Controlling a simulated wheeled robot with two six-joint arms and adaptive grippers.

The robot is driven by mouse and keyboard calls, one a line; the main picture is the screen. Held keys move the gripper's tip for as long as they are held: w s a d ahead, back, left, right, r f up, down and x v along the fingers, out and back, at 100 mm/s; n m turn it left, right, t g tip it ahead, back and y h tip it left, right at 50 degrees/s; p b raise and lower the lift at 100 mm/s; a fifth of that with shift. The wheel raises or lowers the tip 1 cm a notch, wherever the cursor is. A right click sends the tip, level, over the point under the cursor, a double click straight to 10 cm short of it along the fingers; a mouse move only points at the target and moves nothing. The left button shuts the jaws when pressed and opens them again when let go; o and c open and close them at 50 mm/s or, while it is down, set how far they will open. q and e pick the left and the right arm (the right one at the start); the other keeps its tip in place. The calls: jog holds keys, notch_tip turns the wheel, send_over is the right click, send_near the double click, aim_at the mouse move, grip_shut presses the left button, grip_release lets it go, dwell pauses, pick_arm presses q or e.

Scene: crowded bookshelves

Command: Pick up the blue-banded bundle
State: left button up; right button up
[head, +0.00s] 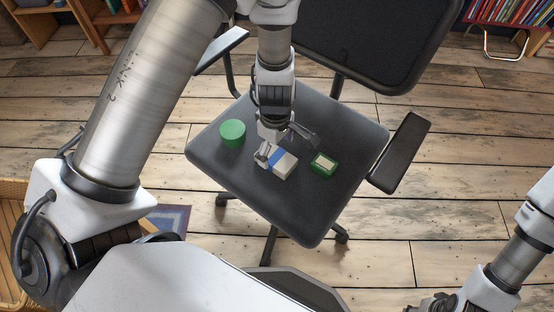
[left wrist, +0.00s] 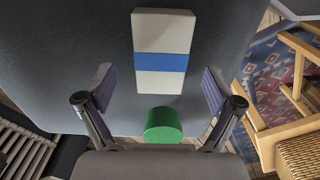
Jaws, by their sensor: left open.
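The blue-banded bundle (head: 288,166) is a small white block with a blue band around its middle, lying on the dark seat of an office chair. In the left wrist view the bundle (left wrist: 164,30) lies lengthwise, with its near end between the spread fingers. My left gripper (head: 284,144) is open right over the bundle, one finger on each side, and holds nothing. In the left wrist view, gaps show between the bundle and both fingers of the gripper (left wrist: 158,84). Only part of my right arm shows at the lower right; its jaws cannot be made out.
A green cylinder (head: 232,133) stands left of the bundle on the seat (head: 300,218). A green box with a pale top (head: 323,164) lies close to its right. The chair's armrest (head: 400,153) and backrest (head: 375,40) border the seat. Bookshelves stand behind.

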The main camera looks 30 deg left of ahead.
aim_at(276, 159)
pick_arm(q)
notch_tip(276, 159, down, 3)
jog(key=shift+r+b, duration=0.1)
jog(key=shift+b, duration=0.2)
jog(key=shift+r, duration=0.15)
jog(key=c, duration=1.3)
